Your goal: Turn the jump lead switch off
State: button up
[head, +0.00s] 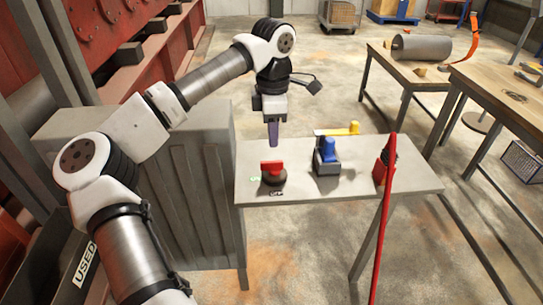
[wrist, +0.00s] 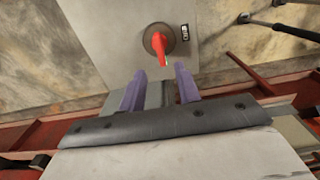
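A red-handled rotary switch (head: 272,168) on a round dark base stands at the left of the grey table. It also shows in the wrist view (wrist: 158,42), with its red handle pointing toward my gripper side. A small dark label with white letters (head: 277,193) lies in front of it, and a small green mark (head: 255,177) is at its left. I cannot read a name that marks it as the jump lead switch. My gripper (head: 273,135) hangs above and behind the switch, apart from it. In the wrist view its purple fingers (wrist: 160,82) are spread and empty.
A blue-handled device (head: 327,158), a yellow-handled lever (head: 340,131) and a red device (head: 385,165) share the table (head: 345,190). A tall red bar (head: 383,225) rises at its front right. A large grey ribbed box (head: 195,180) stands left. Wooden benches (head: 510,90) are at the right.

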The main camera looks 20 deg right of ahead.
aim_at(273, 162)
notch_tip(273, 162, down, 9)
jog(key=shift+r+p, duration=0.15)
jog(key=shift+p, duration=0.5)
grip_shut()
